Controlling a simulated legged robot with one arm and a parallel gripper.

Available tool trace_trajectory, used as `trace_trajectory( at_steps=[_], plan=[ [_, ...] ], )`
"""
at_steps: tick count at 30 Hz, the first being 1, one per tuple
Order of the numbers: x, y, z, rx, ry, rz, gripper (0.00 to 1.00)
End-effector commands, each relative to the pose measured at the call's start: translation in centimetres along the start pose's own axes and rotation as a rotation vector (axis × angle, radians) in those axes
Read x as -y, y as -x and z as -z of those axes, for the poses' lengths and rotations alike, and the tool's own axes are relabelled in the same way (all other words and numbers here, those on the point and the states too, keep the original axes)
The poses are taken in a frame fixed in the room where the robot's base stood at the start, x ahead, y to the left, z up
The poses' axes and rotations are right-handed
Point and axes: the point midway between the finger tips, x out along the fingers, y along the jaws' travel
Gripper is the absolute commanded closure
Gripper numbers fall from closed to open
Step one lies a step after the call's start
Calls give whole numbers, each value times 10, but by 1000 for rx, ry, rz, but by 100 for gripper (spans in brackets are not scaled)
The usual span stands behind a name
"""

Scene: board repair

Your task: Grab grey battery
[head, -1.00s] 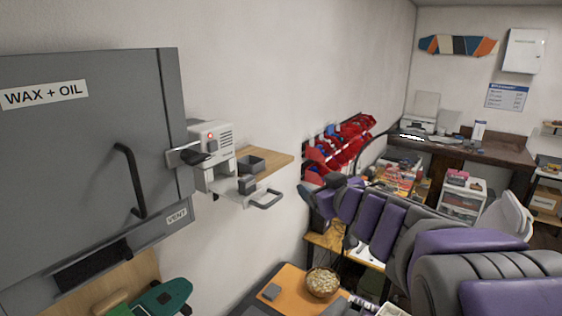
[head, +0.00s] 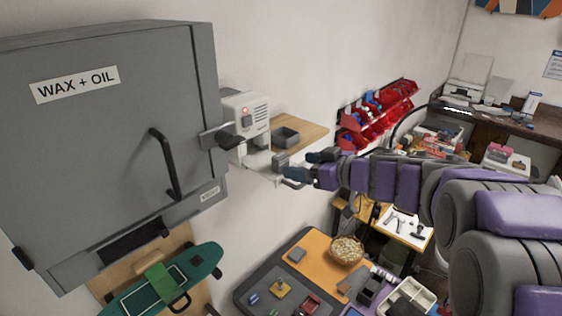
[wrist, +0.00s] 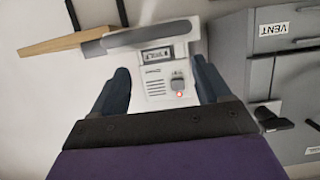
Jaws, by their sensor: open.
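A white wall unit (head: 246,112) with a red light is mounted beside the grey cabinet. On its lower ledge sits a small dark grey block (head: 281,161), perhaps the grey battery; I cannot tell for sure. My gripper (head: 300,168) is just right of the ledge in the head view, partly covering its front handle. In the wrist view, which looks upside down, my gripper (wrist: 162,84) is open and empty. The white unit (wrist: 158,82) shows between its fingers, with a grey bar (wrist: 140,36) beyond. Whether the fingers touch anything is unclear.
The grey "WAX + OIL" cabinet (head: 105,145) with a black handle stands close left. A wooden shelf (head: 308,133) bears a grey bin (head: 286,137). Red bins (head: 378,115) hang on the wall. Below is an orange bench mat (head: 315,262) with a bowl (head: 346,250).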

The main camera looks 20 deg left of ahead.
Motion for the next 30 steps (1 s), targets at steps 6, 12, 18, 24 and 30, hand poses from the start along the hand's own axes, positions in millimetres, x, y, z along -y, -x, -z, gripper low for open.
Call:
trace_trajectory(
  at_steps=[6,12,18,24,30],
  plan=[
    [1,-36,-1,1,-2,4,23],
    [-1,-50,0,0,-1,-2,23],
    [-3,-65,3,-1,-2,2,23],
    [-6,-93,6,2,-1,1,23],
    [-6,-104,6,1,-1,-1,23]
  ],
)
